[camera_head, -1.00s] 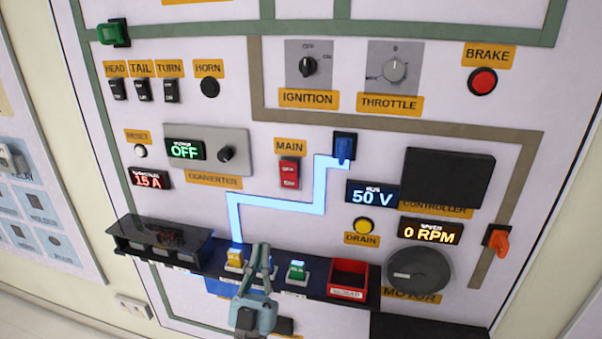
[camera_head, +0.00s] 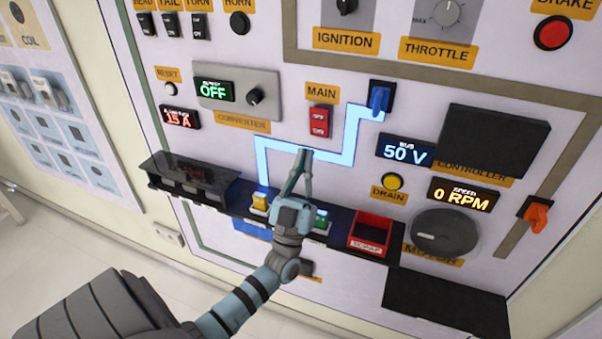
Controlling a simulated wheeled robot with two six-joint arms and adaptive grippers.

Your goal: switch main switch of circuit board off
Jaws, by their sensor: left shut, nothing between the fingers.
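The red main switch (camera_head: 319,122) sits on the white circuit board (camera_head: 290,70), below the orange MAIN label (camera_head: 321,92). My left gripper (camera_head: 303,153) is shut and empty. Its fingers point up at the board, and in the picture their tips lie just below and left of the switch, over the lit blue line. I cannot tell how far the tips are from the board. My right gripper is not in view.
A dark shelf (camera_head: 222,206) runs below, with a yellow-topped part (camera_head: 260,200), a green-topped part (camera_head: 321,217) and a red scrap bin (camera_head: 371,230). A blue connector (camera_head: 380,97) is right of the switch. The BUS display (camera_head: 404,151) reads 50 V.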

